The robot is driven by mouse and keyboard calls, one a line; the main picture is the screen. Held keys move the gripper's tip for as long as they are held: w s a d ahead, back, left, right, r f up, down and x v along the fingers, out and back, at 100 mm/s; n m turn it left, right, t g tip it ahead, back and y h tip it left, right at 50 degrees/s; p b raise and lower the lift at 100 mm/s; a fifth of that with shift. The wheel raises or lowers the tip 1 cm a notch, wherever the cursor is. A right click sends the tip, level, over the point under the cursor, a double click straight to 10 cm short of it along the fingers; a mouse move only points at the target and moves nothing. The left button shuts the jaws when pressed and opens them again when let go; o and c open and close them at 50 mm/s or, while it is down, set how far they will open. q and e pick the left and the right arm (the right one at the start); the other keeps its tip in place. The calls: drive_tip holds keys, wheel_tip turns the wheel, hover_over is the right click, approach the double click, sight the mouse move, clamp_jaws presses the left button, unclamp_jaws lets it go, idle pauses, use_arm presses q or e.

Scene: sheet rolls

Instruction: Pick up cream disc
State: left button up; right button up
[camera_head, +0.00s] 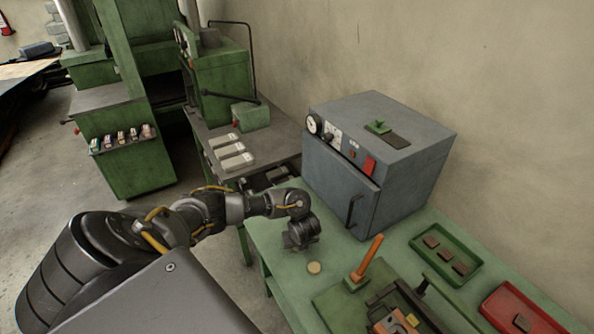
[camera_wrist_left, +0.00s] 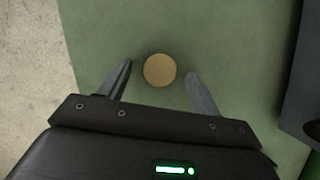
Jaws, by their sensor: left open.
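The cream disc (camera_head: 314,267) lies flat on the green bench top (camera_head: 268,238) near its left edge. It also shows in the left wrist view (camera_wrist_left: 160,70), a plain round disc. My left gripper (camera_head: 300,242) is just behind the disc in the head view, pointing down at the bench. In the left wrist view its fingers (camera_wrist_left: 157,84) are open, one on each side of the disc in the picture, with gaps on both sides. The height of the fingertips above the bench is hard to tell. My right gripper is not in view.
A grey oven-like box (camera_head: 380,160) stands on the bench behind and right of the gripper. An orange-handled tool (camera_head: 368,260) stands to the right. A green tray (camera_head: 447,254) and a red tray (camera_head: 520,312) lie farther right. Bench around the disc is clear.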

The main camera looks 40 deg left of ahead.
use_arm(q)
drive_tip(key=shift+w+a+f, duration=0.1)
drive_tip(key=shift+f, duration=0.15)
drive_tip(key=shift+c, duration=0.5)
drive_tip(key=c, duration=1)
drive_tip(key=shift+o, duration=0.2)
drive_tip(key=shift+r, duration=0.1)
drive_tip(key=shift+r, duration=0.35)
wheel_tip(320, 180, up, 2)
drive_tip(key=shift+r, duration=0.2)
drive_tip(key=s+d+r+p, duration=0.2)
drive_tip(key=s+r, duration=0.3)
drive_tip(key=s, duration=0.1)
drive_tip(key=s+d+r+p, duration=0.2)
drive_tip(key=s+r+p, duration=0.1)
drive_tip(key=s, duration=0.4)
drive_tip(key=shift+p+v, duration=0.35)
drive_tip(key=shift+v, duration=0.6)
